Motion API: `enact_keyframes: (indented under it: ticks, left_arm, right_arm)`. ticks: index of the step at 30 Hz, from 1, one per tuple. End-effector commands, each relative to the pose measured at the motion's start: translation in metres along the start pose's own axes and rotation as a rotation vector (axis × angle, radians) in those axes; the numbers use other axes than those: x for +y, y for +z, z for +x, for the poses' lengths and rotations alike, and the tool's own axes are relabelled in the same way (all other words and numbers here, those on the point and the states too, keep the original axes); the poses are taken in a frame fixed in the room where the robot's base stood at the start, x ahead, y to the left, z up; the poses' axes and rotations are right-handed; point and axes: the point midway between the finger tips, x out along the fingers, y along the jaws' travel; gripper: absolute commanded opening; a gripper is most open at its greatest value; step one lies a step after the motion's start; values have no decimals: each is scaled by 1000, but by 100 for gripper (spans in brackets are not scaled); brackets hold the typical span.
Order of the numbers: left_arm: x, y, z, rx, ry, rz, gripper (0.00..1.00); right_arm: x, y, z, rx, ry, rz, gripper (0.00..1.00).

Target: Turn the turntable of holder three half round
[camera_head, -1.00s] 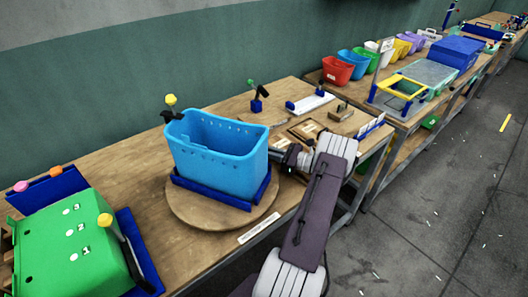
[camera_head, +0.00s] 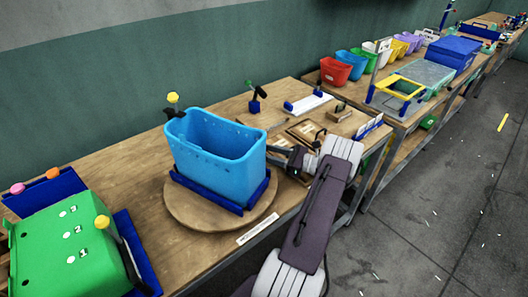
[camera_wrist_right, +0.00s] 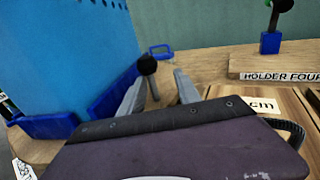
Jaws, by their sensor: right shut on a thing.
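The turntable (camera_head: 190,212) is a round wooden disc on the bench, bearing a blue bin (camera_head: 215,155) in a dark blue frame (camera_head: 225,203). In the right wrist view the blue bin (camera_wrist_right: 70,60) and frame (camera_wrist_right: 113,92) fill the left side. My right gripper (camera_head: 272,151) is at the turntable's right edge, beside the bin. In the right wrist view, my right gripper (camera_wrist_right: 160,88) is shut on a black-knobbed peg (camera_wrist_right: 147,66) standing at the disc's edge. The peg's lower end is hidden by my gripper. My left gripper is not in view.
A yellow-knobbed clamp (camera_head: 173,98) stands behind the bin. A green box (camera_head: 70,245) with another yellow-knobbed handle is at the left front. Holder four's board (camera_wrist_right: 285,62) lies just right of the turntable. Several coloured bins (camera_head: 337,69) stand on the far bench.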

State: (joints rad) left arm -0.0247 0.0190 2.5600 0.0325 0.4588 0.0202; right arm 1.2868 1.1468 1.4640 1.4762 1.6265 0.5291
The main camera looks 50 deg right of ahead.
Motion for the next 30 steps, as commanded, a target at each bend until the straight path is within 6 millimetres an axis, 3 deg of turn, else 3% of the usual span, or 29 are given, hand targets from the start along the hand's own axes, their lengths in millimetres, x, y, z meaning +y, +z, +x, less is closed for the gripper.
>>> enact_keyframes:
  ticks: [3, 9, 18, 22, 26, 30]
  left_arm:
    - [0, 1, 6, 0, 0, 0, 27]
    - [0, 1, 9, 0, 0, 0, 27]
    - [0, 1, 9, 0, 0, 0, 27]
    - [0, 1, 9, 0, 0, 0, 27]
    - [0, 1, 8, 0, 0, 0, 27]
    - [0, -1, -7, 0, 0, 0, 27]
  right_arm:
    - [-4, 0, -31, -5, -15, -6, 31]
    - [-4, 1, -62, -4, -11, -4, 31]
    - [-3, 1, -68, -3, -8, -2, 31]
    - [-3, 0, -67, -3, -8, -2, 0]
    - [-2, 2, -67, -2, -8, -2, 0]
    - [-2, 16, -67, -1, -6, -2, 0]
